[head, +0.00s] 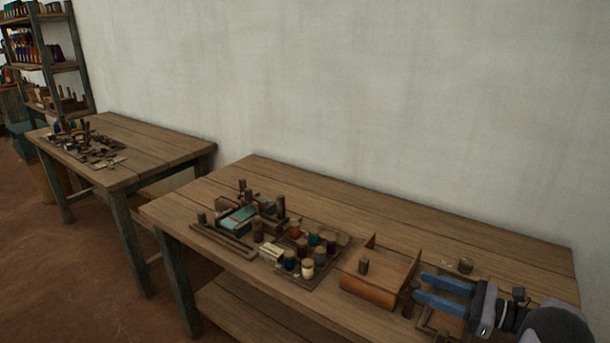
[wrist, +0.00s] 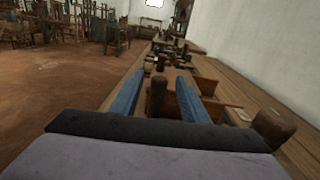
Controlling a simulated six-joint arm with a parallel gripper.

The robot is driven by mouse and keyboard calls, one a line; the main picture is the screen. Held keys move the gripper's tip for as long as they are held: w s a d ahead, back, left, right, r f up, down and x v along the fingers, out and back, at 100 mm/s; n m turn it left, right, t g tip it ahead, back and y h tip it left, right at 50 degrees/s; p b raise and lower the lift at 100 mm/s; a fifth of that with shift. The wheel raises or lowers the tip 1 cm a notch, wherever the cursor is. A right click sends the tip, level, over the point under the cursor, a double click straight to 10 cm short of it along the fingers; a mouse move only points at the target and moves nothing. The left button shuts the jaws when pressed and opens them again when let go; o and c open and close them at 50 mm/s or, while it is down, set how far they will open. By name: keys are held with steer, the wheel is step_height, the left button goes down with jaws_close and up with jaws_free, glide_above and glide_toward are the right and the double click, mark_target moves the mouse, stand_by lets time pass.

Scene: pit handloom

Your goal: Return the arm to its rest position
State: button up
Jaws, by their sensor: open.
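My gripper (head: 432,291) is at the right end of the near wooden table (head: 420,220), low over its top, with its two blue fingers pointing left. In the wrist view the fingers (wrist: 160,98) stand apart, and a dark wooden peg (wrist: 157,97) shows between them in the picture. I cannot tell whether the peg is between the jaws or beyond them. A wooden box (head: 370,290) with a raised side lies just left of the fingertips. Nothing is seen held.
A tray (head: 235,250) of several coloured spools and small wooden parts lies left of the box. A round wooden piece (head: 465,265) stands behind the gripper. A second table (head: 150,145) and a shelf (head: 60,66) stand further left. The table's back strip along the wall is clear.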

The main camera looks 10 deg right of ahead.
steer(key=s+a+r+n+g+h+p, duration=0.15)
steer(key=a+n+g, duration=0.35)
steer(key=a, duration=0.5)
steer(key=s+a+n+g+h+p, duration=0.25)
steer(key=a+n+g, duration=0.25)
steer(key=a, duration=0.5)
steer(key=s+a+n+g+h+p, duration=0.1)
steer(key=s+n+h, duration=0.3)
steer(key=s+n, duration=0.4)
steer(key=s+a+f+n+g+h+p, duration=0.1)
steer(key=s+a+n+h+p, duration=0.2)
steer(key=s+n, duration=0.5)
steer(key=shift+s+a+f+h, duration=0.2)
steer(key=shift+s+a+h, duration=0.2)
steer(key=shift+a+h, duration=0.55)
steer(key=shift+d, duration=0.1)
